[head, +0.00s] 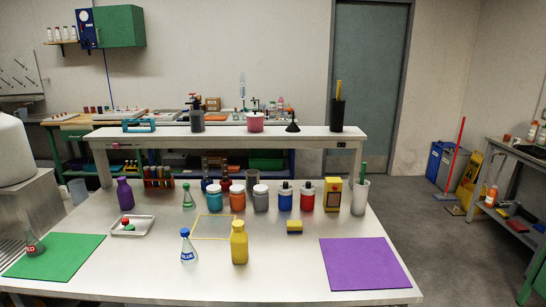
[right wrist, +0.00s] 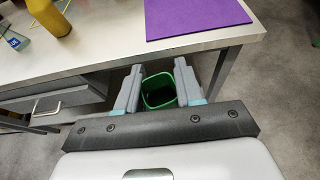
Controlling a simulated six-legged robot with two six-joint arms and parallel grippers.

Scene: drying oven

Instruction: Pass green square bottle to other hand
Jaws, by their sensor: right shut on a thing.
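The green square bottle (right wrist: 158,91) shows in the right wrist view as a square green outline with a dark middle. It sits between the two grey fingers of my right gripper (right wrist: 158,84), which is shut on it. The gripper holds it beside the front edge of the white table, below the purple mat in the picture. Most of the bottle's body is hidden. Neither gripper nor the green bottle shows in the head view. My left gripper is in no frame.
Several jars stand behind. A raised shelf (head: 225,133) spans the back.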

